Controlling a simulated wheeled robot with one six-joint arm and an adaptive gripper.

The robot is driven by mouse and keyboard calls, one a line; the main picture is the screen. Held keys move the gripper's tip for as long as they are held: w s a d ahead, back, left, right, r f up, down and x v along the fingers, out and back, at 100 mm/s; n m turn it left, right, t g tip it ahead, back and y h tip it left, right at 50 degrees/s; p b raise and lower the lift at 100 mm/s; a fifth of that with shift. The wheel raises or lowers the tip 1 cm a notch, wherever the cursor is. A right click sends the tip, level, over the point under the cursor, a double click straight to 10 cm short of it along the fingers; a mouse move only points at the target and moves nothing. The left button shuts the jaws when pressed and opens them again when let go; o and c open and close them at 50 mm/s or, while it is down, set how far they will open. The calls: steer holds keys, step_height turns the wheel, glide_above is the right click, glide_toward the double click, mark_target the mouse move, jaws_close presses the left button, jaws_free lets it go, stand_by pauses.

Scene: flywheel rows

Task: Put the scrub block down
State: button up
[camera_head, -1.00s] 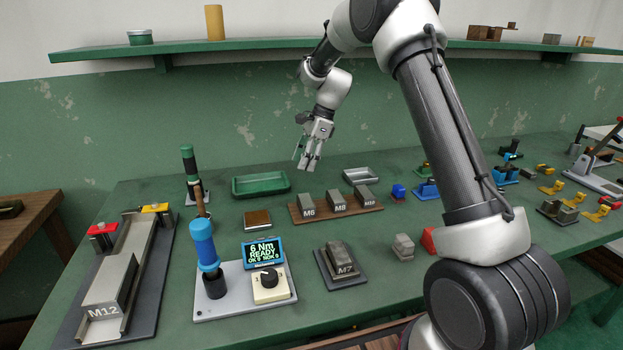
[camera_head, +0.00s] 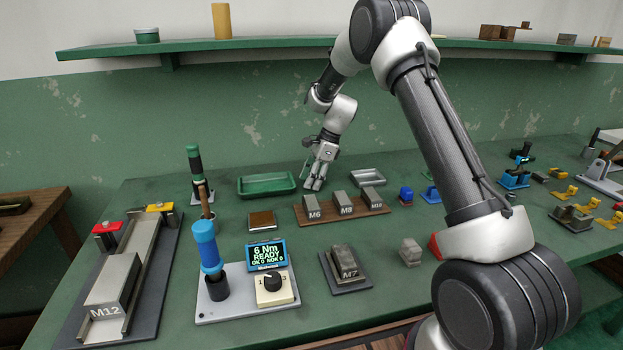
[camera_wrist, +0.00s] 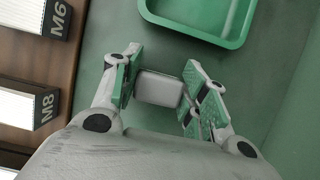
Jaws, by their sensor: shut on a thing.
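The scrub block, a small pale grey block (camera_wrist: 158,88), is between the green-padded fingers of my gripper (camera_wrist: 160,92) in the wrist view. My gripper is shut on it. In the head view my gripper (camera_head: 316,184) points down, low over the green bench, behind the M6 and M8 blocks and between the green tray and the metal tray. The block is hidden by the fingers there. I cannot tell whether its underside touches the bench.
The green tray (camera_head: 242,188) is close on the left; its rim also shows in the wrist view (camera_wrist: 190,37). The metal tray (camera_head: 367,183) is on the right. The wooden rack (camera_head: 345,217) with marked blocks lies in front. A shelf (camera_head: 250,45) hangs above.

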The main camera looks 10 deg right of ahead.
steer(key=shift+s+f, duration=0.15)
steer(key=shift+f, duration=0.4)
steer(key=o, duration=1.1)
steer(key=shift+f, duration=0.25)
steer(key=shift+c, duration=0.2)
steer(key=shift+r, duration=0.15)
